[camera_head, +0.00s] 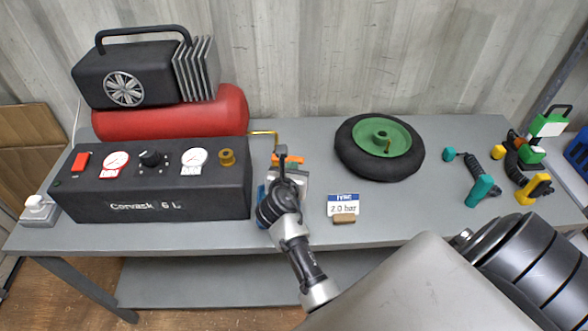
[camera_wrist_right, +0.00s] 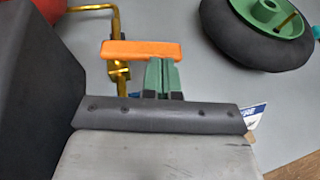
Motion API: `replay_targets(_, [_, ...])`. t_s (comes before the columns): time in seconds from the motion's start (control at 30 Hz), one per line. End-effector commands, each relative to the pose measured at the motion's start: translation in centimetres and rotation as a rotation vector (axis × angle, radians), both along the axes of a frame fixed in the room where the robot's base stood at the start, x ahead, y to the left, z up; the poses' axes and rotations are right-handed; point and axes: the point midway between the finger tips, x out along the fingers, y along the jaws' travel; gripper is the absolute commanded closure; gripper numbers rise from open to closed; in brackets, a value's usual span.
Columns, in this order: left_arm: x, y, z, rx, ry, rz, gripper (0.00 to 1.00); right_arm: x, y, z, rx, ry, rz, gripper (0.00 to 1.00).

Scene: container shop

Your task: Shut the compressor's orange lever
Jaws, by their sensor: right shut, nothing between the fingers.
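The compressor (camera_head: 150,195) stands at the left of the bench, with a red tank and a black front panel. Its orange lever (camera_head: 292,159) sits on a brass pipe (camera_head: 264,133) to the right of the panel. In the right wrist view the orange lever (camera_wrist_right: 140,50) lies crosswise over the brass pipe (camera_wrist_right: 118,75). My right gripper (camera_head: 281,152) is at the lever, shut and empty. In the wrist view its closed fingertips (camera_wrist_right: 161,62) are at the right half of the lever's near edge; I cannot tell if they touch. My left gripper is not in view.
A wheel with a green hub (camera_head: 350,150) lies to the right of the lever. Teal, yellow and green tools (camera_head: 480,190) are at the right. The bench between wheel and sign is clear.

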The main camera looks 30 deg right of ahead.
Motion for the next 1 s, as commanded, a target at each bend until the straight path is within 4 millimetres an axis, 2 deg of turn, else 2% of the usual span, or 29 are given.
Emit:
replay_targets(0.13, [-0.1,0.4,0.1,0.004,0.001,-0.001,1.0,0.0,0.0,0.0,0.0,0.0,0.001,1.0])
replay_targets(0.23, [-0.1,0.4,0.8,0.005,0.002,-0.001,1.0,0.1,-0.2,0.4,-0.003,0.0,0.016,1.0])
replay_targets(0.5, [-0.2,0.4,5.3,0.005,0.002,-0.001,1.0,0.3,-1.2,0.9,-0.008,0.004,0.165,1.0])
replay_targets(0.6, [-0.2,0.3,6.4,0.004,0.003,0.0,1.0,0.4,-1.5,0.7,-0.008,0.003,0.225,1.0])
replay_targets(0.73, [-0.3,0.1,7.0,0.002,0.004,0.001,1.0,0.5,-1.7,0.3,-0.004,0.001,0.269,1.0])
replay_targets(1.0, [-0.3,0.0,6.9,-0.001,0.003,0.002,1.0,0.5,-1.7,-0.1,0.001,0.001,0.28,1.0])
